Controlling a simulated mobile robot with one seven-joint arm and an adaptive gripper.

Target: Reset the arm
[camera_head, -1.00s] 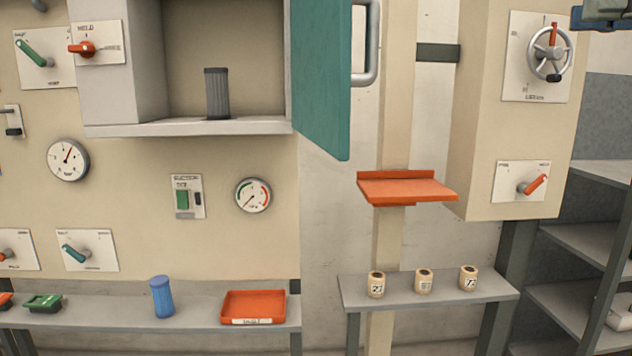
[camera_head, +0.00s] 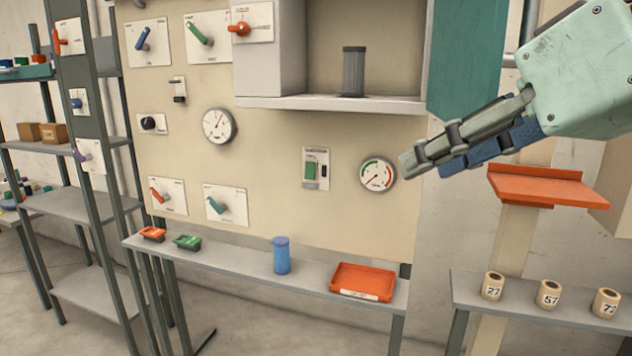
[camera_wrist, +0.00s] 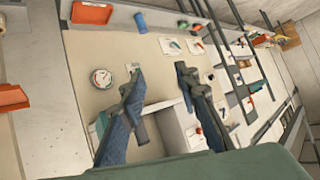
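My gripper (camera_head: 424,168) reaches in from the upper right in the head view, pointing left and slightly down. It appears in front of the panel's lower right part, beside the red-green gauge (camera_head: 378,174). In the wrist view its two fingers (camera_wrist: 160,72) stand well apart, with only the distant panel and cabinet between them. The gripper is empty. My green wrist housing hides part of the teal door (camera_head: 467,55) and the wall behind it.
A dark ribbed cylinder (camera_head: 353,72) stands in the open cabinet (camera_head: 300,103). A blue cylinder (camera_head: 281,256) and a red tray (camera_head: 363,282) are on the low shelf (camera_head: 225,268). An orange ledge (camera_head: 548,190) sits above numbered spools (camera_head: 549,294). Racks (camera_head: 85,205) stand left.

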